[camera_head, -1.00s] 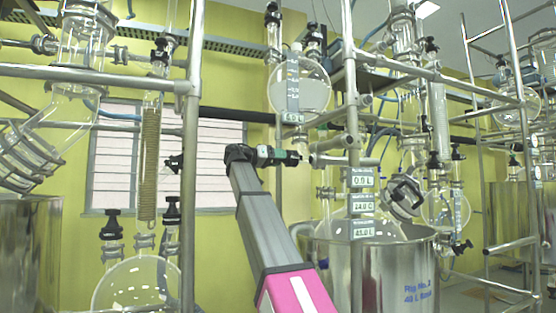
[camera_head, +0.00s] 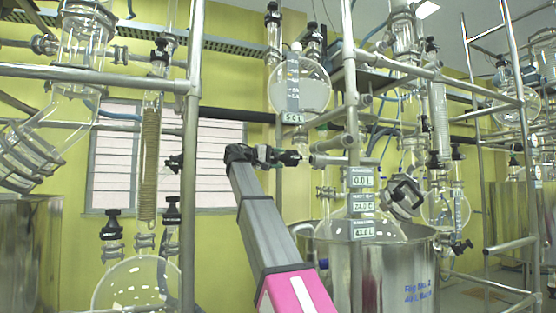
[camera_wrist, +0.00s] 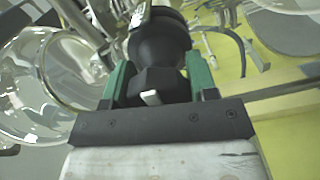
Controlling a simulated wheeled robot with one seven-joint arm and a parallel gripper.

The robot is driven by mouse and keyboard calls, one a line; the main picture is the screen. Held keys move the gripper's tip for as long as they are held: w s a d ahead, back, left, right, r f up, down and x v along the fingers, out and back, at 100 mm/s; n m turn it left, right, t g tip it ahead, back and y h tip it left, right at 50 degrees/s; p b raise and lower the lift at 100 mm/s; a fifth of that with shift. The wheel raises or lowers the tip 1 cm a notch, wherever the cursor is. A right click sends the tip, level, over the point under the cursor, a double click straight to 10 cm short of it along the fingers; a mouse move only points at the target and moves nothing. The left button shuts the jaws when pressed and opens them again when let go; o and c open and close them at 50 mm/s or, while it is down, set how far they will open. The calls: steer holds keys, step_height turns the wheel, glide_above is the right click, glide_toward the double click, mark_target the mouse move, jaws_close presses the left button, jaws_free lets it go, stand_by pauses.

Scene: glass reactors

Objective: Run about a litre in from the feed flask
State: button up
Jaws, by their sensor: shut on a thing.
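The feed flask (camera_head: 312,88) is a round glass vessel hanging high at centre, with a small label (camera_head: 292,118) that seems to read 5.0 L. Below it a glass outlet runs down toward the reactor. My gripper (camera_head: 290,157) is at that outlet, under the flask. In the wrist view, the green fingers of my gripper (camera_wrist: 157,82) are shut on a black valve knob (camera_wrist: 158,45), one finger on each side. The reactor's glass top (camera_head: 340,229) shows above a steel bath (camera_head: 385,275) marked Rig No. 2. The knob's exact angle cannot be told.
Readout plates (camera_head: 361,177) hang on a steel post (camera_head: 350,100) just right of my gripper; the top one reads 0.0 L. Steel frame rails and glassware stand on both sides.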

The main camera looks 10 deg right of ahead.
steer(key=n, duration=0.5)
steer(key=shift+n, duration=0.4)
stand_by(0.3)
steer(key=o, duration=0.9)
steer(key=a, duration=0.3)
steer(key=s+a, duration=0.1)
steer(key=a, duration=0.3)
steer(key=s+a, duration=0.1)
steer(key=a, duration=0.2)
steer(key=shift+a, duration=0.35)
